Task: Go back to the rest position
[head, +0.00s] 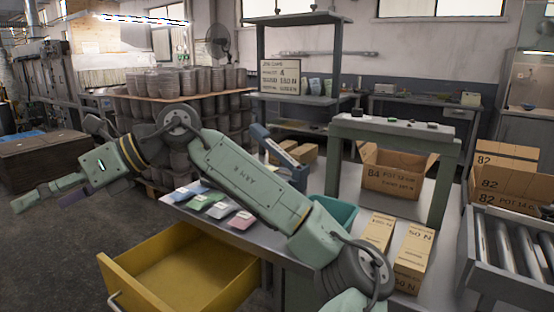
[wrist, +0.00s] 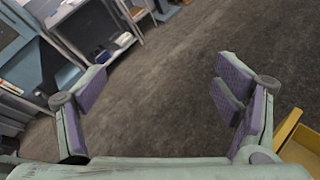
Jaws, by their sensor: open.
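My gripper (head: 50,192) is at the left of the head view, stretched out over the floor to the left of the workbench. It is open and empty. In the wrist view its two purple-padded fingers (wrist: 160,92) stand wide apart with only bare dark floor between them. My green arm crosses the head view from the lower right to the upper left, passing in front of the workbench (head: 180,209) and hiding part of it.
A yellow open drawer (head: 185,262) juts out below the bench; its edge shows in the wrist view (wrist: 288,128). Coloured packets (head: 222,209), a teal bin (head: 338,212) and cartons (head: 414,255) are on the bench. A roller conveyor (head: 510,245) stands right.

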